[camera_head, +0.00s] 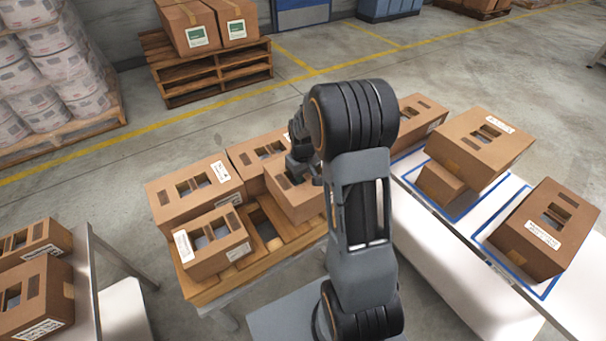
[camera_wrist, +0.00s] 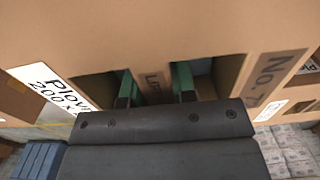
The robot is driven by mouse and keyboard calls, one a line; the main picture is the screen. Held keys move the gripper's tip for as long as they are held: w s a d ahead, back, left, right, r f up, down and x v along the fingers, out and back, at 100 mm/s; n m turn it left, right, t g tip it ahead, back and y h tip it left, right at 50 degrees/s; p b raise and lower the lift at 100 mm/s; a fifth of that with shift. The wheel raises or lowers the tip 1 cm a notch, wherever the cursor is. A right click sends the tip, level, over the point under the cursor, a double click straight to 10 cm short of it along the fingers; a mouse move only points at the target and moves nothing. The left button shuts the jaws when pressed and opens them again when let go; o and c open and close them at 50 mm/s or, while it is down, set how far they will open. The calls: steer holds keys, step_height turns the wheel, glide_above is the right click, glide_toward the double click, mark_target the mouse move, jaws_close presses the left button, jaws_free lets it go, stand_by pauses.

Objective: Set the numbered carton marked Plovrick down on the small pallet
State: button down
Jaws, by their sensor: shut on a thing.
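The Plovrick carton (camera_wrist: 160,35) is brown, with a white label starting "Plov" at left and a dark "No." marking at right. My gripper (camera_wrist: 156,88) has its green-padded fingers in the carton's two top openings, shut on the strip between them. In the head view the carton (camera_head: 297,203) hangs from or rests under my gripper (camera_head: 300,172), at the right part of the small wooden pallet (camera_head: 268,250). My arm partly hides its right side. The carton looks level; I cannot tell whether its base touches the slats.
Other cartons stand on the pallet at left back (camera_head: 172,208), left front (camera_head: 215,262) and behind (camera_head: 245,160). Bare slats show between them. A white table (camera_head: 440,255) at right has blue outlines and several cartons. More cartons (camera_head: 35,300) stand at far left.

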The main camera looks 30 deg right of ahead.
steer(key=shift+f+b, duration=1.95)
steer(key=shift+f, duration=1.1)
steer(key=shift+f, duration=0.2)
steer(key=c, duration=0.8)
jaws_free()
steer(key=shift+c, duration=0.2)
step_height(320, 180, up, 14)
steer(key=shift+f+p, duration=0.1)
steer(key=shift+p, duration=0.85)
steer(key=s, duration=0.1)
steer(key=m, duration=0.1)
steer(key=s+f, duration=0.1)
steer(key=shift+s+a, duration=0.3)
steer(key=shift+a, duration=0.1)
steer(key=s+r+p, duration=0.1)
steer(key=s+a+r+p, duration=0.1)
steer(key=shift+s+a+r+m, duration=0.2)
steer(key=shift+s+r+m, duration=0.05)
steer(key=shift+r+m, duration=0.15)
steer(key=s+a+r+t+p, duration=0.1)
steer(key=s+a+r+p, duration=0.2)
steer(key=r, duration=0.4)
steer(key=s+a+r+t+p, duration=0.2)
steer(key=s+a+r+p, duration=0.2)
steer(key=s+r+p, duration=0.2)
steer(key=shift+s+r, duration=0.6)
steer(key=shift+s, duration=0.6)
